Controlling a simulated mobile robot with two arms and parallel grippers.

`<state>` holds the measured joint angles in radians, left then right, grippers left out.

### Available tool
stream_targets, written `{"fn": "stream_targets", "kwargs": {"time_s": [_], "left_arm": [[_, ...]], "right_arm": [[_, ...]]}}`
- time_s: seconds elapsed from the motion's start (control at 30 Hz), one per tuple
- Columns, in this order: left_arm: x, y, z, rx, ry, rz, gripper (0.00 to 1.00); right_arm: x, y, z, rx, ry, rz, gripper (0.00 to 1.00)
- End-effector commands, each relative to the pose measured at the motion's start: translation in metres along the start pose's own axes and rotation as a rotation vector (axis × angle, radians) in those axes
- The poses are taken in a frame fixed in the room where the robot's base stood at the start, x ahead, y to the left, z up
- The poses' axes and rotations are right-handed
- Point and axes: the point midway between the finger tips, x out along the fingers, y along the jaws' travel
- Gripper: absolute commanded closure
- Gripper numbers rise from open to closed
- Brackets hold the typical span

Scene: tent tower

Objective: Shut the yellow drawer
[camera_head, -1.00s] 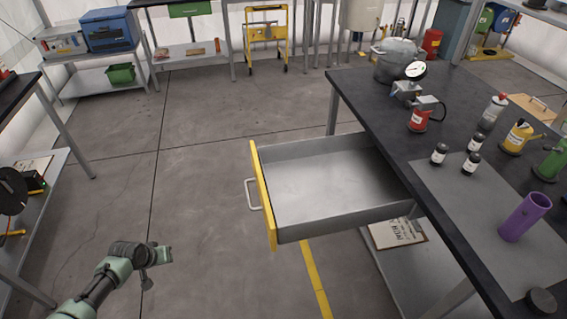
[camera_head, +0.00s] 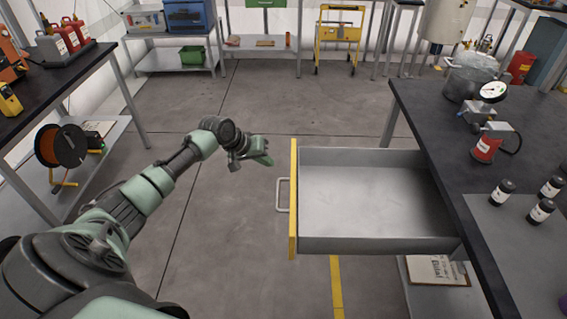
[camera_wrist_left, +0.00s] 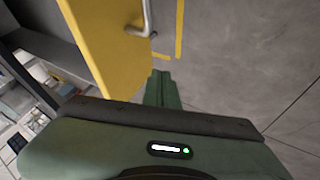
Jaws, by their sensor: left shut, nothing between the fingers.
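The yellow drawer (camera_head: 293,200) stands pulled far out from under the dark-topped workbench, and its grey tray is empty. A metal bar handle (camera_head: 281,195) sits on its yellow front, facing left. My left gripper (camera_head: 266,158) is shut and empty, a little left of the yellow front and above the handle in the picture, apart from both. In the left wrist view the shut fingers (camera_wrist_left: 162,88) point toward the floor near the yellow front (camera_wrist_left: 100,40) and its handle (camera_wrist_left: 148,20). My right gripper does not show.
The workbench (camera_head: 435,130) bears a pot, a gauge, a red can and several small black bottles. A shelf below holds a clipboard (camera_head: 436,269). Another bench (camera_head: 50,75) stands at the left with a cable reel beneath. The floor between is clear.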

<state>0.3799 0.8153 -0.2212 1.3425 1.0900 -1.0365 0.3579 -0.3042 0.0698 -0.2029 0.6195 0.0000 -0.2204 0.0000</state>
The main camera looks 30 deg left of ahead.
Motion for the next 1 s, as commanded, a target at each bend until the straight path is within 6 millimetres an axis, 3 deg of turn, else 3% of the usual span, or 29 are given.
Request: {"fn": "stream_targets", "kwargs": {"time_s": [0.1,0.3,1.0], "left_arm": [[0.025,0.001,0.000,-0.003,0.000,0.002,1.00],[0.034,0.028,-0.001,0.001,0.001,0.001,1.00],[0.043,0.044,0.000,0.000,0.001,0.001,1.00]], "right_arm": [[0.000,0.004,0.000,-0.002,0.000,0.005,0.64],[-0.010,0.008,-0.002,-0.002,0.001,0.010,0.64],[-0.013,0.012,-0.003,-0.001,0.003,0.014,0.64]]}}
